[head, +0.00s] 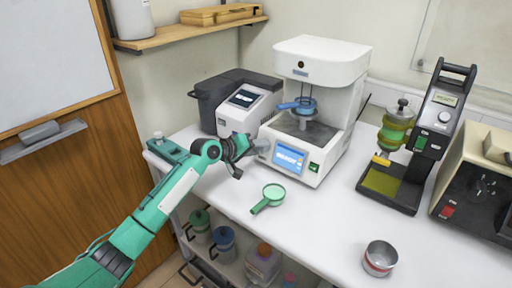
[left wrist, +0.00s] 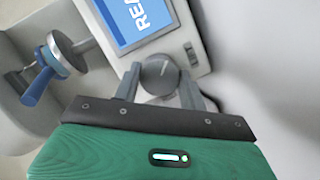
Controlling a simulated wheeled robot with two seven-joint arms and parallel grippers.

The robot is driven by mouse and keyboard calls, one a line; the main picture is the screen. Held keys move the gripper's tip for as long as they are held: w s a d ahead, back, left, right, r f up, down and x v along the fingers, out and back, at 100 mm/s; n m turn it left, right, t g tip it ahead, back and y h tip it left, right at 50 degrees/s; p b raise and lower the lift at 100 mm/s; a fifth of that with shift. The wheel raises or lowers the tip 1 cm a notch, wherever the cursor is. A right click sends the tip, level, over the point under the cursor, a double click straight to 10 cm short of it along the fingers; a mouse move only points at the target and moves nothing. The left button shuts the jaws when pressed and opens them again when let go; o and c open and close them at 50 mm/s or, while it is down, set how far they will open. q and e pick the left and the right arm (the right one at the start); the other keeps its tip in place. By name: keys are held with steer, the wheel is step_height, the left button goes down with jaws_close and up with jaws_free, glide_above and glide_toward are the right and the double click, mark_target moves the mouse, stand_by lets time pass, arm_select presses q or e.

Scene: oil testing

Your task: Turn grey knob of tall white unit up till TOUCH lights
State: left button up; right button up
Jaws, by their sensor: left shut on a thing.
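The tall white unit (head: 318,62) stands on the bench, and its lit screen (head: 289,159) reads READY. In the left wrist view part of the same screen (left wrist: 138,18) shows "REA" at the top. The grey knob (left wrist: 160,75) sits below the screen there, with a pale mark line on its face. My left gripper (left wrist: 160,88) has one finger on each side of the knob and is shut on it. In the head view my left gripper (head: 250,146) is at the unit's lower left front corner and mostly covers the knob. My right gripper is not in view.
A blue-handled cup (head: 300,105) sits inside the unit. A green-handled magnifier-like dish (head: 271,195) lies in front, with a metal tin (head: 380,257) to the right. A dark grey device (head: 235,100) stands close to the left.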

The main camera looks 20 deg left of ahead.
arm_select(q)
steer(key=shift+m+y, duration=0.3)
steer(key=shift+m, duration=0.2)
steer(key=shift+f, duration=0.1)
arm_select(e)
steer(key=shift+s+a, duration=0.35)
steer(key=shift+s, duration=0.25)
arm_select(q)
steer(key=o, duration=1)
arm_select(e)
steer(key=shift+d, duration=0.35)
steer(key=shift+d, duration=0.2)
